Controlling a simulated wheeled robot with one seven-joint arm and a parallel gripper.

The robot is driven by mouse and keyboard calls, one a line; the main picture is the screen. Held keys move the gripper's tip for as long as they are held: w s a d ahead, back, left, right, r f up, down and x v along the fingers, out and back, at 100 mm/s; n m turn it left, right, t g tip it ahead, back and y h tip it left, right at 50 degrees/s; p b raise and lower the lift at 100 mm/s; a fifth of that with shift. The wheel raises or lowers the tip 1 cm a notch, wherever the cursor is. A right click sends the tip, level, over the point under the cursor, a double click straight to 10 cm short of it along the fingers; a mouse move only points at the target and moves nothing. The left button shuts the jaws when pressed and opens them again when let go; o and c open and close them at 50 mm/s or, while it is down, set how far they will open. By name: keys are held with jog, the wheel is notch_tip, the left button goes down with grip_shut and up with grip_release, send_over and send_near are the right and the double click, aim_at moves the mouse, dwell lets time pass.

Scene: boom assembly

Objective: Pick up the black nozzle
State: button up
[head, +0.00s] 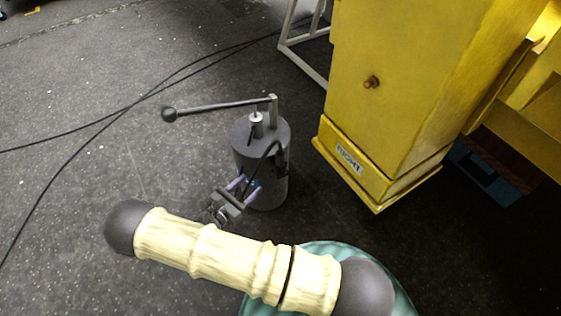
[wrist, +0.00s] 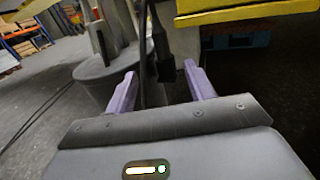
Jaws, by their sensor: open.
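The black nozzle (wrist: 163,58) hangs upright between the two purple fingers of my gripper (wrist: 160,75) in the wrist view. The fingers stand apart, with a gap visible on each side of the nozzle. In the head view, my gripper (head: 249,186) is at the front left side of a dark grey cylinder (head: 262,190) with a lever on top. A curved black piece (head: 268,152), apparently the nozzle and its hose, shows against that cylinder. Its lower end is hard to make out near the fingers.
The cylinder's lever (head: 222,106) reaches out to the left. Black cables (head: 130,108) lie on the dark floor at left. A pale metal frame (head: 304,45) stands behind.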

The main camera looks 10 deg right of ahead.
aim_at(277, 159)
jog(key=b+x, duration=0.3)
jog(key=x, duration=0.7)
jog(key=shift+d+f, duration=0.1)
jog(key=shift+f, duration=0.05)
jog(key=shift+w+d, duration=0.3)
jog(key=b+x, duration=0.3)
jog(key=x, duration=0.1)
jog(key=shift+w+d, duration=0.2)
jog(key=shift+d, duration=0.1)
jog(key=shift+w+d, duration=0.15)
jog(key=shift+d, duration=0.1)
